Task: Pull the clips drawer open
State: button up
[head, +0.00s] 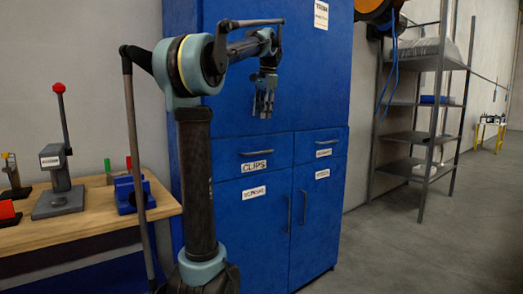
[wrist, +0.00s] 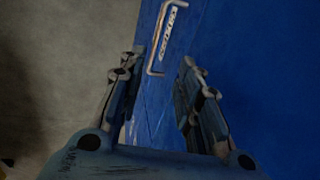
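The clips drawer (head: 265,152) is the left drawer of the blue cabinet in the head view. It sits flush with the front, with a horizontal bar handle (head: 257,152) and a white "CLIPS" label (head: 254,166) below it. My gripper (head: 263,104) hangs fingers-down in front of the cabinet, higher in the picture than this handle and apart from it. In the wrist view my gripper (wrist: 158,75) is open and empty. A silver bar handle (wrist: 155,38) with a white label beside it shows beyond the fingertips; I cannot tell which handle it is.
A second drawer (head: 320,147) is at the right, with two doors below. A wooden bench (head: 95,212) at the left bears a red-knobbed lever press (head: 59,165) and a blue vise (head: 130,192). Grey shelving (head: 425,138) stands at the right. The floor (head: 425,240) there is clear.

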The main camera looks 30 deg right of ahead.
jog(key=d, duration=0.2)
send_near(261, 147)
jog(key=s+a+f, duration=0.1)
jog(key=f, duration=0.2)
jog(key=a+f, duration=0.1)
jog(key=f, duration=0.2)
jog(key=s+a+f, duration=0.1)
jog(key=f, duration=0.1)
jog(key=shift+s+f, duration=0.35)
jog(key=shift+f, duration=0.05)
